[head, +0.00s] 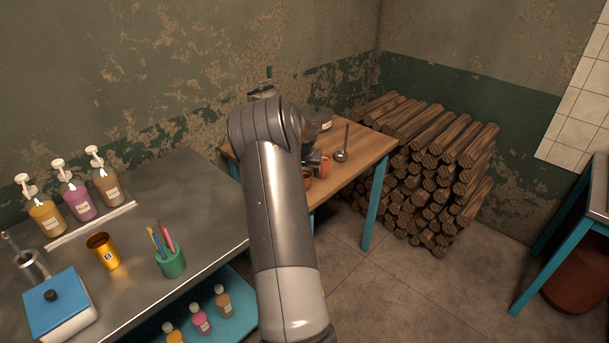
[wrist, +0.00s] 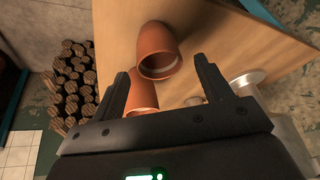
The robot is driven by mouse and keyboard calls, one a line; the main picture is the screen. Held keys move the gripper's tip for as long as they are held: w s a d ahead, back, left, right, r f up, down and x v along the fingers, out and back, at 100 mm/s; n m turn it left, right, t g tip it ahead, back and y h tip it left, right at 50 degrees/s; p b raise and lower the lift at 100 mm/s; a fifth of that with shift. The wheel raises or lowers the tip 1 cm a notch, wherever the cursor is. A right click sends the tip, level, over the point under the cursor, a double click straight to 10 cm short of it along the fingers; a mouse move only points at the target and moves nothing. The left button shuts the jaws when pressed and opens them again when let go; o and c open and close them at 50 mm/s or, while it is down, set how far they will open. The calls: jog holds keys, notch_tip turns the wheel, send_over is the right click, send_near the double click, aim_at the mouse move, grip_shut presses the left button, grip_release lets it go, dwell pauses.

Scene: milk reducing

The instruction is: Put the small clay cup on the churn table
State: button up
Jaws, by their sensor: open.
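Two orange-brown clay cups stand on the wooden table (head: 352,172) in the head view, one to the right (head: 326,166) and one lower left (head: 308,179), partly hidden by my arm. In the wrist view one cup (wrist: 157,42) shows its mouth beyond my fingertips. Which table is the churn table is unclear.
A ladle (head: 342,153) stands right of the cups, and a firewood stack (head: 440,160) borders the table. The metal table (head: 205,205) at left holds pump bottles, a gold cup (head: 103,251) and a pen holder (head: 171,262). Another blue-legged table (head: 545,250) is at far right.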

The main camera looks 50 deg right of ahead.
jog(key=v, duration=0.9)
jog(key=s+a+r+n+t+y, duration=0.15)
jog(key=a+r, duration=0.35)
jog(key=a, duration=0.5)
jog(key=s+a+r+n, duration=0.2)
jog(key=a+r, duration=0.3)
jog(key=a, duration=0.6)
jog(key=s+a+r+n+t+y, duration=0.15)
jog(key=a+r, duration=0.35)
jog(key=a, duration=0.5)
jog(key=s+a+n, duration=0.6)
jog(key=s+a, duration=1.2)
jog(key=s, duration=0.2)
jog(key=shift+a+f, duration=0.25)
jog(key=shift+f, duration=0.15)
